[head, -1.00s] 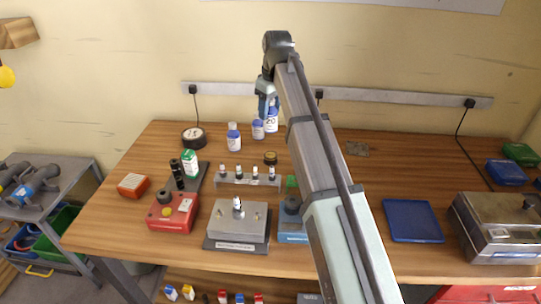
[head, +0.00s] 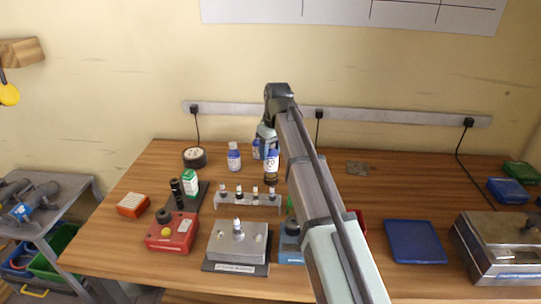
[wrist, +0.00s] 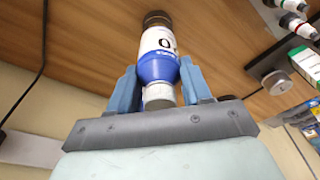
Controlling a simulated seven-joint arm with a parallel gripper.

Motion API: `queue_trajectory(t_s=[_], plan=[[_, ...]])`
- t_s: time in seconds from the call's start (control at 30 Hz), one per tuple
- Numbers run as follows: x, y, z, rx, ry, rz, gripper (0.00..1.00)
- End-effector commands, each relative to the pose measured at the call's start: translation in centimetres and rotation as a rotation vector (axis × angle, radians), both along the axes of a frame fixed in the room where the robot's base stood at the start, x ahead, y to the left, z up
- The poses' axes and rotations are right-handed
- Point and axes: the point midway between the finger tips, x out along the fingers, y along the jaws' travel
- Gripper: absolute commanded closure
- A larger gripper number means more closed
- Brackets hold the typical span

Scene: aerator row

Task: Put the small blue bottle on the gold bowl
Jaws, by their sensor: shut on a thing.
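The small blue bottle (head: 271,161), with a blue shoulder, white label and pale cap, is upright in my gripper (head: 268,142). In the wrist view my gripper (wrist: 159,82) has its blue fingers shut around the bottle (wrist: 158,66) near the cap. The gold bowl (head: 271,180), small and dark golden brown, is directly below the bottle's base in the head view. It also shows at the bottle's far end in the wrist view (wrist: 157,18). I cannot tell whether the base touches the bowl.
A rack of small vials (head: 248,199) stands just in front of the bowl. A green-and-white box (head: 190,183) is further left. My arm covers the bench to the right.

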Motion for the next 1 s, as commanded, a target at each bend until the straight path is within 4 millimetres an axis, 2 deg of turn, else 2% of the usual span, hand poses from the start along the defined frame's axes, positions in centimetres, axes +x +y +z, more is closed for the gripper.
queue_trajectory(t_s=[0.13,0.57,0.6,0.83,1.0], plan=[[-0.1,0.0,-1.8,-0.001,0.002,0.0,0.84],[0.0,0.0,-2.3,0.0,0.0,0.0,0.84],[0.0,0.0,-2.2,0.0,0.0,0.001,0.48],[0.0,0.0,-2.2,0.0,0.0,0.0,0.26],[0.0,0.0,-2.2,0.0,0.0,0.0,0.26]])
